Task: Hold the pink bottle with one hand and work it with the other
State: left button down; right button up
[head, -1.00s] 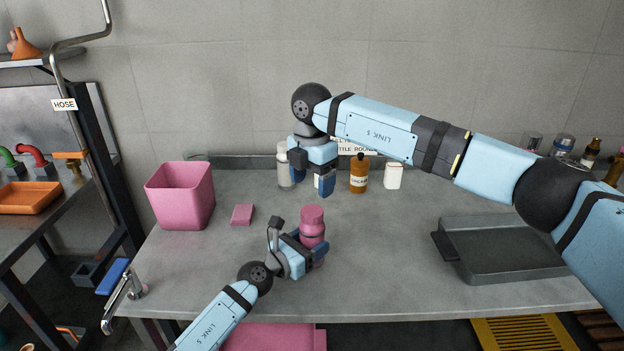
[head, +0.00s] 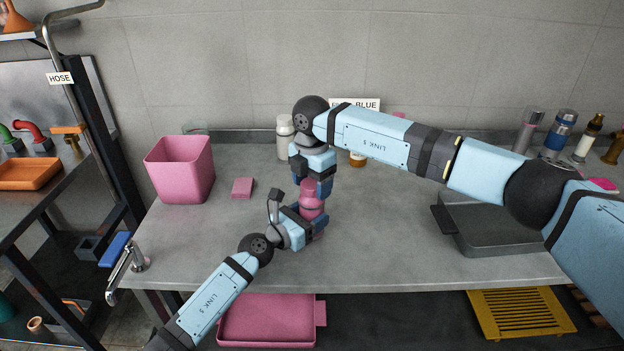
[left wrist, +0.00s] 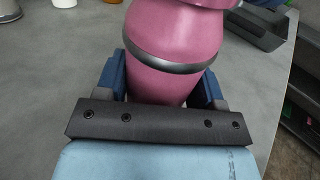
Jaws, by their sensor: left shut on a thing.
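The pink bottle (head: 310,207) stands upright over the counter, with a dark band round it that shows in the left wrist view (left wrist: 170,60). My left gripper (head: 308,222) is shut on the bottle's body from the left, with one blue finger on each side in the left wrist view (left wrist: 160,85). My right gripper (head: 312,180) points down at the bottle's top, its blue fingers apart at either side of it. I cannot tell whether they touch the top, and the right gripper does not show in the left wrist view.
A pink bin (head: 180,170) and a pink block (head: 243,188) stand to the left. A white bottle (head: 285,138) and a brown bottle (head: 357,159) are behind. A grey tray (head: 500,238) lies at the right. The counter between bottle and tray is clear.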

jog(key=c, duration=0.7)
jog(key=n, duration=0.3)
jog(key=shift+n, duration=0.4)
jog(key=n, duration=0.8)
jog(key=shift+r+n, duration=0.1)
jog(key=shift+n, duration=0.2)
jog(key=n, duration=0.8)
jog(key=shift+n, duration=0.3)
jog(key=n, duration=1)
jog(key=shift+n, duration=0.4)
jog(key=n, duration=0.4)
jog(key=shift+r, duration=0.25)
jog(key=shift+r, duration=0.9)
